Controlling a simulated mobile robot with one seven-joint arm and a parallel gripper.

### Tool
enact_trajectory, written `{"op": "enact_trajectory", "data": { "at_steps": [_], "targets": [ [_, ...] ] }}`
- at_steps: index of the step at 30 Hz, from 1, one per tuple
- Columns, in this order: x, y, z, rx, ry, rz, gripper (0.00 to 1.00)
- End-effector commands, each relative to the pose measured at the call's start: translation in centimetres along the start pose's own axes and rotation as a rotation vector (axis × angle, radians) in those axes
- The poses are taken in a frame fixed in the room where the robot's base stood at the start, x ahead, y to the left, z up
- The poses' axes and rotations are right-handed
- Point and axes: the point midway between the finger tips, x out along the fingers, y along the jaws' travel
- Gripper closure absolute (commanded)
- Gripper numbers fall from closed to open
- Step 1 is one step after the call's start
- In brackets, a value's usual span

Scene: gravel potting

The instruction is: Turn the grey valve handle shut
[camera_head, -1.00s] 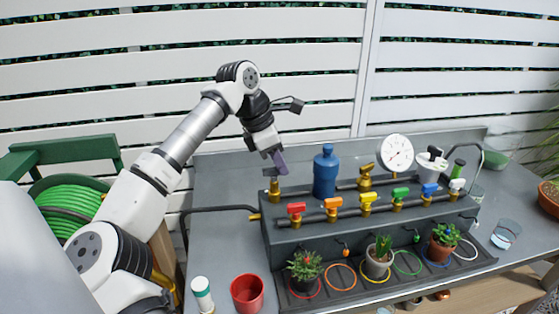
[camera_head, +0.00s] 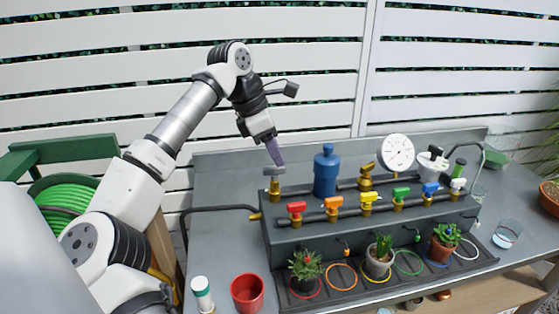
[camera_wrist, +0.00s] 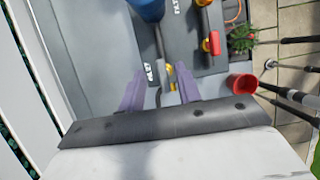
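The grey valve handle (camera_head: 274,170) sits crosswise on top of a brass valve (camera_head: 274,188) at the left end of the grey bench unit. My gripper (camera_head: 280,162) has purple fingers and is tilted down just above the handle. In the wrist view my gripper (camera_wrist: 160,77) shows its two fingers spread apart. A grey piece, apparently the handle (camera_wrist: 169,98), lies in the gap between them, with some brass of the valve (camera_wrist: 170,72) beyond. I cannot tell whether either finger touches the handle.
A blue bottle (camera_head: 326,170) stands close right of the valve. A row of coloured valves, including a red one (camera_head: 296,208), runs along the front. A gauge (camera_head: 397,153) is behind. A red cup (camera_head: 247,293) stands front left. A black pipe (camera_head: 218,209) runs left.

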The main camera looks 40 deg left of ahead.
Motion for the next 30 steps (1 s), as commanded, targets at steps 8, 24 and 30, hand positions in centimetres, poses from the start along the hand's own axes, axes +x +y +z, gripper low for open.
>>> {"op": "enact_trajectory", "data": {
  "at_steps": [8, 24, 30],
  "targets": [
    [-6.5, 0.0, 0.1, 0.000, 0.000, 0.002, 0.66],
    [-10.4, 0.0, 0.1, 0.003, 0.000, -0.001, 0.66],
    [-10.4, 0.0, 0.1, 0.002, 0.000, -0.001, 0.66]
  ]
}}
